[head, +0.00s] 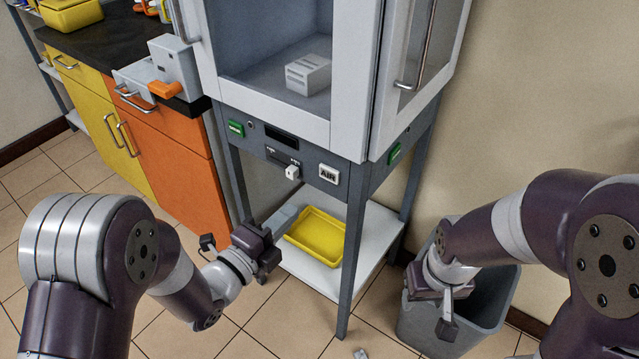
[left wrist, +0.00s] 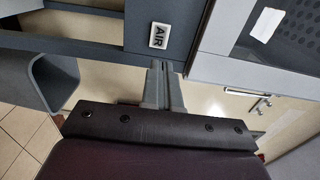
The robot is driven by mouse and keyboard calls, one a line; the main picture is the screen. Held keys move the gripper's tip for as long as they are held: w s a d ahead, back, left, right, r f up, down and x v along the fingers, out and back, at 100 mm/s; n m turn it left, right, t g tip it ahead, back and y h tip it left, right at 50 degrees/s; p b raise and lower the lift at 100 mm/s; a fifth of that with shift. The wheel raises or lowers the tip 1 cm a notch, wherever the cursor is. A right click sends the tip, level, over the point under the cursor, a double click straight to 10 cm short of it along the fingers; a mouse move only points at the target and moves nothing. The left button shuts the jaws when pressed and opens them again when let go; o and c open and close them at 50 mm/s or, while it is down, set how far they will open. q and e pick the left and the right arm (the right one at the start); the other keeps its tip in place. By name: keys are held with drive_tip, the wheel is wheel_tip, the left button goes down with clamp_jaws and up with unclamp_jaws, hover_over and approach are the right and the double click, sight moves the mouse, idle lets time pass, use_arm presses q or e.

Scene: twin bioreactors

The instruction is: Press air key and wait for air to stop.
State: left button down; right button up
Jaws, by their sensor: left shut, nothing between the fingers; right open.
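The AIR key (head: 328,174) is a white square button with dark letters on the grey front panel below the cabinet. It also shows in the left wrist view (left wrist: 158,36), just beyond my left fingertips. My left gripper (head: 287,216) is shut and empty, below and left of the key in the head view. In the left wrist view its closed fingers (left wrist: 161,68) point at the panel, with a visible gap to the key. My right gripper (head: 447,322) is open and empty, low at the right over the grey bin. No sign of air flow can be made out.
A white slider knob (head: 292,172), a dark display (head: 281,138) and a green button (head: 236,128) share the panel. A yellow tray (head: 315,236) lies on the white lower shelf. A stand leg (head: 353,240) is right of my left gripper. The grey bin (head: 415,325) stands at right.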

sight(329, 176)
use_arm(q)
drive_tip(key=b+x, duration=0.1)
drive_tip(key=x, duration=0.9)
drive_tip(key=shift+w+d, duration=0.2)
drive_tip(key=shift+w, duration=0.1)
